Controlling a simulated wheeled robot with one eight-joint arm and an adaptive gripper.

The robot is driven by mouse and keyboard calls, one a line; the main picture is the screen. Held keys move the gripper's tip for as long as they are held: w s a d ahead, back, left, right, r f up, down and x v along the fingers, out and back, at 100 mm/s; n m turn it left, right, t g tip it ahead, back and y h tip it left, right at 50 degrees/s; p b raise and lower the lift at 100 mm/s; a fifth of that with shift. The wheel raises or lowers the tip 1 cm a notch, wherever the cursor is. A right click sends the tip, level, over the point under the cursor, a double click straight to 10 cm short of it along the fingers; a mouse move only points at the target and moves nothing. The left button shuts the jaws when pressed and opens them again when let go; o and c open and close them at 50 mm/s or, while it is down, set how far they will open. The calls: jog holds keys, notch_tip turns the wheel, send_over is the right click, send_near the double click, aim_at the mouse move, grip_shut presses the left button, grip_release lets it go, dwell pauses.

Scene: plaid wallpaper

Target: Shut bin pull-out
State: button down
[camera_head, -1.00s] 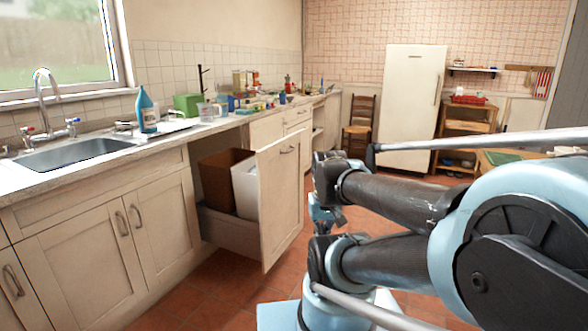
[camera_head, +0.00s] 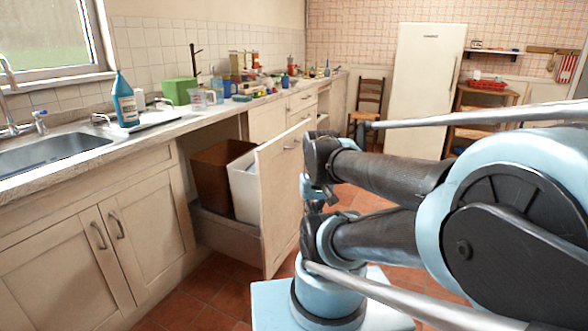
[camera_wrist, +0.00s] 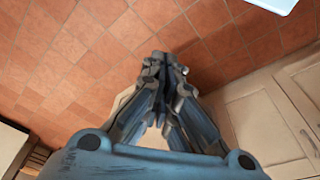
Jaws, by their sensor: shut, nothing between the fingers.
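The bin pull-out (camera_head: 226,232) stands out from the counter in the head view, open. Its tall cream front panel (camera_head: 283,205) faces to the right. A brown bin (camera_head: 212,178) and a white bin (camera_head: 243,190) stand inside it. My gripper (camera_wrist: 163,62) shows in the wrist view, with its fingers together and nothing between them, over the tiled floor. In the head view my arm is to the right of the front panel and partly overlaps its edge. I cannot tell whether the gripper touches the panel.
The counter (camera_head: 150,138) holds a sink (camera_head: 55,150), a blue bottle (camera_head: 124,100) and several small items. Closed cabinet doors (camera_head: 110,250) are left of the pull-out. A chair (camera_head: 367,105) and a fridge (camera_head: 424,88) stand at the back. Tiled floor (camera_head: 210,300) lies in front.

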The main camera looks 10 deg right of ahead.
jog(key=w+r+m+y, duration=0.2)
jog(key=w+r+m, duration=0.2)
jog(key=w+m, duration=0.45)
jog(key=w+r+m+y, duration=0.25)
jog(key=w+m, duration=0.25)
jog(key=w, duration=0.7)
jog(key=w+d+f+m+t+y, duration=0.1)
jog(key=w+d+f+m+t, duration=0.1)
jog(key=w+d+m, duration=0.6)
jog(key=w+d+f+m+t+y, duration=0.1)
jog(key=w+d+f+m+y, duration=0.2)
jog(key=w, duration=0.8)
jog(key=h, duration=0.1)
send_near(287, 173)
notch_tip(287, 173, down, 3)
jog(key=a, duration=0.1)
jog(key=shift+w+a+r+m, duration=0.1)
jog(key=shift+w+a+m, duration=0.35)
jog(key=shift+w+a, duration=0.4)
